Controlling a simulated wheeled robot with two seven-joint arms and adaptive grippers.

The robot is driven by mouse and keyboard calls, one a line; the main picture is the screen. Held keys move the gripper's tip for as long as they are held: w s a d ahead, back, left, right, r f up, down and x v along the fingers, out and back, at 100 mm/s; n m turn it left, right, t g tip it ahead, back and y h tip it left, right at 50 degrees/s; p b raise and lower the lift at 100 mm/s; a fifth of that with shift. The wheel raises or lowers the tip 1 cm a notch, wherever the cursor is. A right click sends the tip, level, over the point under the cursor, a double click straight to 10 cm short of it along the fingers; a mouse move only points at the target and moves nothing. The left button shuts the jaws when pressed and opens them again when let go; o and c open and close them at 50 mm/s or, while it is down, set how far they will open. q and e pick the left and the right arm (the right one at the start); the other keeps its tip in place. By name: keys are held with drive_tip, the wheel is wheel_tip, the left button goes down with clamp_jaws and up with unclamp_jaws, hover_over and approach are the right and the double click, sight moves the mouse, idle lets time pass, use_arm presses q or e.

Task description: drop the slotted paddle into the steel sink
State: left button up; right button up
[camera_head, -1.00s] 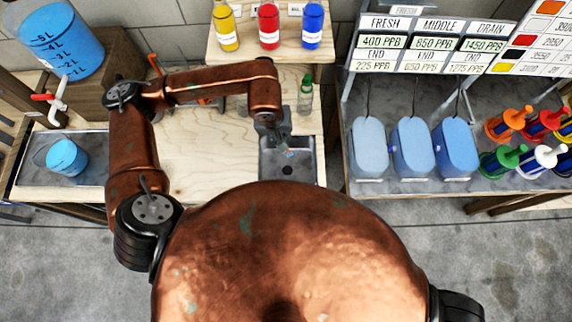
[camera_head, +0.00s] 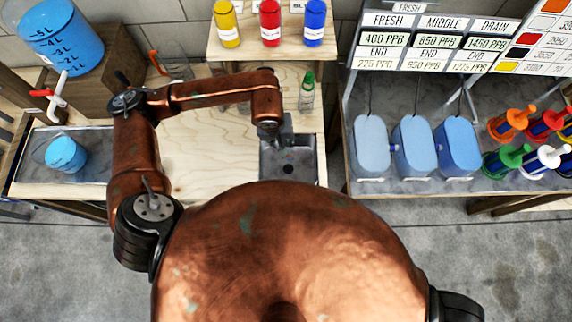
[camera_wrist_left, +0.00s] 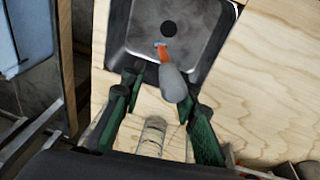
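The steel sink (camera_head: 301,171) is set in the wooden bench, and it also shows at the top of the left wrist view (camera_wrist_left: 120,38). My left gripper (camera_wrist_left: 160,92) is over the sink's near edge with its green-padded fingers spread apart. A tool with a grey handle and a thin orange shaft, seemingly the slotted paddle (camera_wrist_left: 172,82), shows beyond the fingertips, overlapping the sink's rim and basin. Its handle end appears near the right-hand finger, with no grip on it visible. I cannot tell whether it is resting or falling. My right gripper is out of view.
A green-capped bottle (camera_head: 307,92) stands behind the sink. A glass jar (camera_wrist_left: 152,137) is on the wood below the fingers. A shelf with yellow, red and blue bottles is at the back.

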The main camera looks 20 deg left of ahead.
use_arm(q)
drive_tip(key=shift+o, duration=0.7)
drive_tip(key=shift+r, duration=0.15)
drive_tip(key=r, duration=0.3)
drive_tip(key=s+r, duration=0.1)
drive_tip(key=r, duration=0.3)
drive_tip(key=s+a+r, duration=0.1)
drive_tip(key=r, duration=0.3)
drive_tip(key=shift+r, duration=0.25)
